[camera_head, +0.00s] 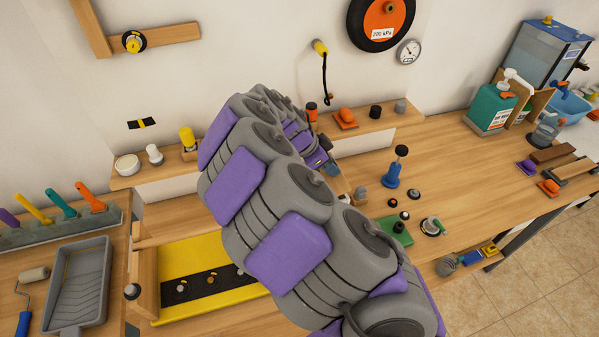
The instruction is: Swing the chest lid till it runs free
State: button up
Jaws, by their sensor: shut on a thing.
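A wooden chest-like frame with a yellow panel (196,258) and a black strip with round fittings stands on the bench left of centre. My grey and purple arm crosses in front and hides its right part, so I cannot tell how far the chest lid is swung. My gripper (322,163) is small and partly hidden at the far end of the arm, above the back of the bench. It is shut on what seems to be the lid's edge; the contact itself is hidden.
A grey paint tray (78,287) and a rack of coloured handles (60,222) lie left. A shelf (377,127) with small parts runs behind. A blue plunger-like tool (391,174) and green bottle (492,107) stand right. The bench's right front edge drops to tiles.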

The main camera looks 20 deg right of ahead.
jog(key=shift+d+f, duration=0.1)
jog(key=shift+f, duration=0.1)
jog(key=shift+d+f+b, duration=0.15)
jog(key=shift+f+b, duration=0.35)
jog(key=shift+b, duration=0.1)
jog(key=o, duration=0.9)
jog(key=shift+w, duration=0.1)
jog(key=shift+r, duration=0.1)
jog(key=shift+v, duration=2.95)
